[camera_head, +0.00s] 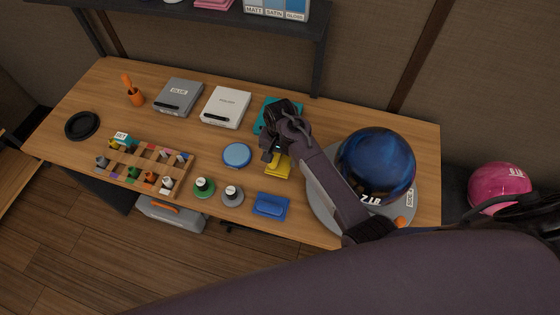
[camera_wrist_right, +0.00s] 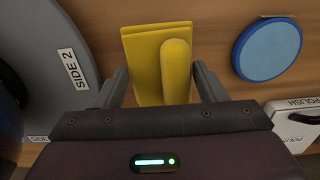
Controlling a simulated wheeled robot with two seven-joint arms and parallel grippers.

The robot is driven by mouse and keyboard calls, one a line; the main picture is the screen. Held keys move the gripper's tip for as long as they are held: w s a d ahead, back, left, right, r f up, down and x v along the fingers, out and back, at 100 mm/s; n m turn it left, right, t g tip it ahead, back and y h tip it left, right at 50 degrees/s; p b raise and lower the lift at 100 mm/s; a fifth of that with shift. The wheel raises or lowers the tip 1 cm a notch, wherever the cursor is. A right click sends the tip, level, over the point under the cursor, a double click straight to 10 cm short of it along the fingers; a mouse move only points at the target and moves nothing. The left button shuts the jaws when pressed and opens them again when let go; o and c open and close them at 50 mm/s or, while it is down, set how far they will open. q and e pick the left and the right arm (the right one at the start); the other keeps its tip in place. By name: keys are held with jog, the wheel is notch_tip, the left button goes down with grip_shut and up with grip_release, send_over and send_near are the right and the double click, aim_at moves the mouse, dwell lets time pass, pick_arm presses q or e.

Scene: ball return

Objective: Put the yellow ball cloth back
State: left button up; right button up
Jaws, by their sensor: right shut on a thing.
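The yellow ball cloth (camera_head: 277,165) is a flat yellow pad with a raised rounded grip; it shows more fully in the right wrist view (camera_wrist_right: 150,60). My right gripper (camera_head: 272,153) is over it, and the two fingers (camera_wrist_right: 160,78) stand on either side of it, shut on it. I cannot tell whether the cloth touches the table or is slightly raised. The gripper and forearm hide part of it in the head view. My left gripper is not in view.
A blue ball (camera_head: 376,165) rests on a grey round base (camera_head: 325,205) to the right. A teal item (camera_head: 265,127) is partly behind my gripper.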

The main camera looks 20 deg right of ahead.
aim_at(280, 161)
jog(key=shift+f, duration=1.95)
jog(key=shift+f, duration=0.1)
jog(key=o, duration=0.9)
notch_tip(280, 161, up, 12)
jog(key=shift+r+b, duration=0.15)
jog(key=shift+b, duration=0.4)
